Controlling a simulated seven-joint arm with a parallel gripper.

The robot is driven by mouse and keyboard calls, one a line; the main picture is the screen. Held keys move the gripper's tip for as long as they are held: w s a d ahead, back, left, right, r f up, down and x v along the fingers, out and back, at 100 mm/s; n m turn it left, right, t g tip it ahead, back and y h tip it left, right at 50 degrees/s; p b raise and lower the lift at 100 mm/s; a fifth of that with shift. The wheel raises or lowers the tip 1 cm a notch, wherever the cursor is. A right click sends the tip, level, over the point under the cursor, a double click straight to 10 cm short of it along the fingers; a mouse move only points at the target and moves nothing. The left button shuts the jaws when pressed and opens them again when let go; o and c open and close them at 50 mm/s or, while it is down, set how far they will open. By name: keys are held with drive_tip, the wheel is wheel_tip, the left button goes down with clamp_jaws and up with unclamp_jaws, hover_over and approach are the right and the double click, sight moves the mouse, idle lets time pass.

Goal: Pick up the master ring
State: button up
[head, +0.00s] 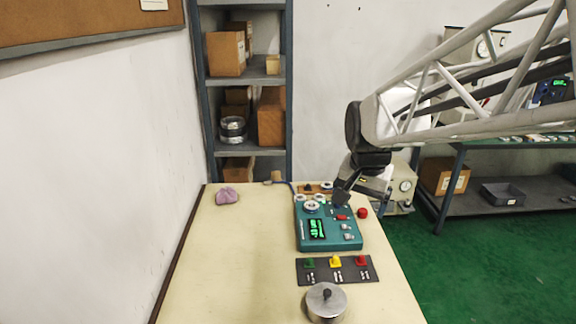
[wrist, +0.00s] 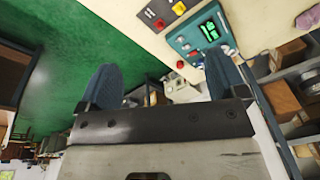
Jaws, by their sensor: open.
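Several small pale rings lie at the back of the table in the head view. One ring (head: 312,207) is on the back left of the teal gauge box (head: 328,240), and another ring (head: 326,186) lies behind it. I cannot tell which is the master ring. My gripper (head: 360,194) is above the back right of the box, open and empty, to the right of the rings. In the wrist view its two blue fingers (wrist: 162,80) are spread apart with nothing between them. The teal box (wrist: 205,35) is beyond the fingers at the upper right.
A dark plate (head: 338,276) with green, yellow and red pieces lies in front of the box. A metal disc with a black knob (head: 326,302) is nearer. A red ball-like knob (head: 362,213) is right of the box.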

drive_tip(key=w+f+m, duration=0.3)
drive_tip(key=w+m, duration=0.1)
drive_tip(key=w, duration=0.9)
drive_tip(key=m+g, duration=0.2)
drive_tip(key=m, duration=0.7)
hover_over(312, 204)
drive_tip(key=f, duration=2)
drive_tip(key=shift+s+a, duration=0.15)
drive_tip(key=shift+s, duration=0.05)
drive_tip(key=shift+w+a+f, duration=0.1)
drive_tip(key=shift+w+f, duration=0.25)
drive_tip(key=shift+f, duration=0.05)
drive_tip(key=shift+f, duration=1.3)
drive_tip(key=shift+s+d+f, duration=0.1)
drive_tip(key=shift+d+f, duration=0.1)
drive_tip(key=shift+f, duration=1.1)
drive_tip(key=shift+d+f, duration=0.15)
drive_tip(key=shift+f, duration=1.15)
